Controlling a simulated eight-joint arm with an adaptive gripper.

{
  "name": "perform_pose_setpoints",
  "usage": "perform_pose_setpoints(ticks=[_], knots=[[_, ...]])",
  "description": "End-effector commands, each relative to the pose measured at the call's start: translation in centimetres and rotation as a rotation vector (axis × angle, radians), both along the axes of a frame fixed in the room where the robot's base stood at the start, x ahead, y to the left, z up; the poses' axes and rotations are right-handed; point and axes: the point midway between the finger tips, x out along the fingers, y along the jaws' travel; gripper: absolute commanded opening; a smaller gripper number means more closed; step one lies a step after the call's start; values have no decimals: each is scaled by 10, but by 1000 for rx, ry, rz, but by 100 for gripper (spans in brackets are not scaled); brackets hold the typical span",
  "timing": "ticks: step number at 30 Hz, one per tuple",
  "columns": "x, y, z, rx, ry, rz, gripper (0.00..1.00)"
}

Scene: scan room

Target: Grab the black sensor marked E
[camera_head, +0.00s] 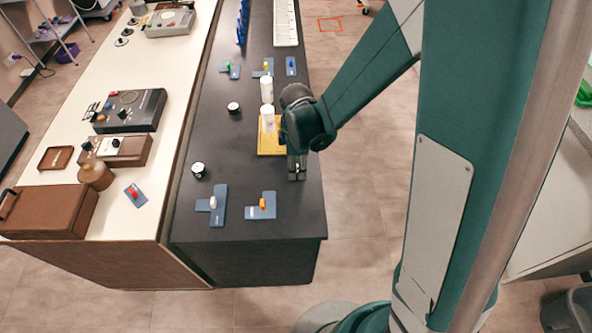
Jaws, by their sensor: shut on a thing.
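My gripper (297,174) points down over the right edge of the dark bench top, just in front of the yellow tray. It is shut on a small dark thing, mostly hidden by the fingers; no letter on it can be read. Two small round black pieces with white tops stand on the bench, one at the front left (199,169) and one farther back (234,108). Their markings are too small to read, so I cannot tell which thing is marked E.
The yellow tray (266,151) bears a white bottle (268,119), with another white bottle (267,90) behind. Blue plates with a white knob (213,202) and an orange knob (263,204) lie at the front.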

Motion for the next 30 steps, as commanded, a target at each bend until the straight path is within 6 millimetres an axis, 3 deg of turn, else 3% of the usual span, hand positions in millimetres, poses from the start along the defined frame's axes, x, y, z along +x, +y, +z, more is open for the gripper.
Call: perform_pose_setpoints(ticks=[14, 30], knots=[[0, 0, 8, 0, 0, 0, 16], [0, 0, 68, 0, 0, 0, 16]])
